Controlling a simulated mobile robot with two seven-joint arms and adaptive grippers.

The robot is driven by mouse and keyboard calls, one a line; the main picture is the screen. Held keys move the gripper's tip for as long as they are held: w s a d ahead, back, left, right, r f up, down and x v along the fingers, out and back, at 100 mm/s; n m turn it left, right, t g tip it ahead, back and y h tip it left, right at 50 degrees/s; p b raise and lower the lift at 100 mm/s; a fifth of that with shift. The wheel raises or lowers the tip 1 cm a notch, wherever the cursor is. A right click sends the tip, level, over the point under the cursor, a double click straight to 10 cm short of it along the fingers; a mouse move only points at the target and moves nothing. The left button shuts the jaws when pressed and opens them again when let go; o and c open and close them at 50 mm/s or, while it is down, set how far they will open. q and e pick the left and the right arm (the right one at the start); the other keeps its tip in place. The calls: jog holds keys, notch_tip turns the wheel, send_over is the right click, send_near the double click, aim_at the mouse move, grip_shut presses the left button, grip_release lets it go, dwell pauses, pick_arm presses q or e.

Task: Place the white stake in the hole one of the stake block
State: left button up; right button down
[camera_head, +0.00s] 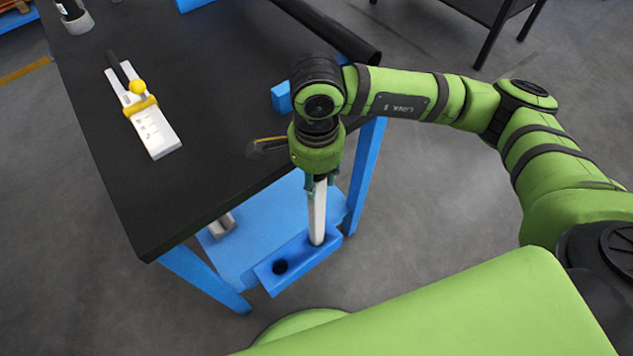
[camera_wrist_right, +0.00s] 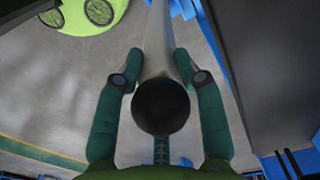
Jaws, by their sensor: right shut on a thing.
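The white stake (camera_head: 317,215) hangs upright below my right gripper (camera_head: 320,183). The gripper is shut on its upper part. In the right wrist view the stake (camera_wrist_right: 157,45) stands between the two green fingers, with a dark round end (camera_wrist_right: 160,106) toward the camera. The blue stake block (camera_head: 297,264) sits low beside the table. Its left hole (camera_head: 280,267) shows dark and empty. The stake's lower end meets the block's right part and covers the spot there; I cannot tell how deep it sits. My left gripper is not in view.
A black-topped table (camera_head: 200,195) with blue legs stands close left of the arm. On it lie a white tool with a yellow knob (camera_head: 145,118) and a dark tube (camera_head: 325,27). A blue lower shelf (camera_head: 262,230) holds a grey metal piece (camera_head: 222,226).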

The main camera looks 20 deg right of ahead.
aim_at(316, 206)
notch_tip(316, 206, down, 2)
jog(key=shift+f, duration=0.15)
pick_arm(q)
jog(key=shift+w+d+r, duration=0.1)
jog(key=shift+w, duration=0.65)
pick_arm(e)
jog(key=shift+f, duration=0.15)
jog(key=c, duration=0.8)
grip_release()
jog(key=shift+o, duration=0.2)
